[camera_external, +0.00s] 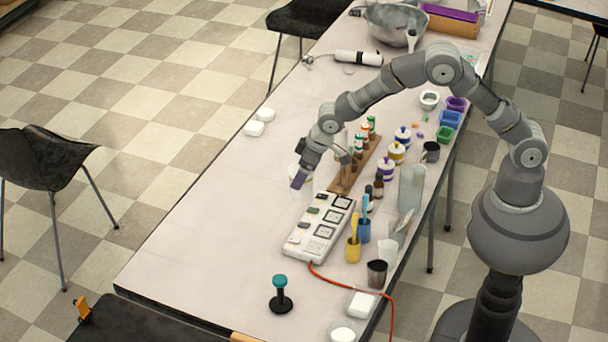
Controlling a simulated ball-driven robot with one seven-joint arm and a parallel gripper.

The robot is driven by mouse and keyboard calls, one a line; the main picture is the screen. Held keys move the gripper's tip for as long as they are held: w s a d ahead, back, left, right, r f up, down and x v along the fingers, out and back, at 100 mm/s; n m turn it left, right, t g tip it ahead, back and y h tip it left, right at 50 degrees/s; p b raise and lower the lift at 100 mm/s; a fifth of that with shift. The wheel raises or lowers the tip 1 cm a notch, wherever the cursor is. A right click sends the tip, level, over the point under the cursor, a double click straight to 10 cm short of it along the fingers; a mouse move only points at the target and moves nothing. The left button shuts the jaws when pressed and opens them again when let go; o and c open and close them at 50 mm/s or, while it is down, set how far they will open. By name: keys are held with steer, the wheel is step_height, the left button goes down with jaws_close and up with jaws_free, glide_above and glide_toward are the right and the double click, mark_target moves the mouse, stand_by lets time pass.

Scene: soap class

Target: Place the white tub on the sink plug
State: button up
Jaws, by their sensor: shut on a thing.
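My gripper (318,172) hangs low over the middle of the table, just beyond the far end of the white multi-socket board. It is shut on a pale thing, which I take to be the white tub (294,171). Only a whitish edge of it shows beside the fingers, and the rest is hidden by the gripper. I cannot tell whether it touches the table. I cannot make out the sink plug for certain. A black round-based thing with a teal knob (280,294) stands alone near the front of the table.
The white board (320,228) with its orange cable lies close below my gripper. A wooden rack of small bottles (356,164) stands right of it. The table's left side is mostly clear.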

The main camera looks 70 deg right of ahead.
steer(key=s+a+n+y+p, duration=0.2)
steer(key=s+a+n, duration=0.2)
steer(key=s+a, duration=1.4)
steer(key=shift+g, duration=0.3)
steer(key=w+a+f+b, duration=0.1)
steer(key=w+a, duration=0.2)
steer(key=w, duration=0.1)
steer(key=w+a+f+b, duration=0.1)
steer(key=w+a+f, duration=0.1)
steer(key=w+a, duration=0.2)
steer(key=w+a+f+b, duration=0.2)
steer(key=w+a, duration=0.1)
steer(key=w, duration=0.1)
steer(key=shift+a+f, duration=0.15)
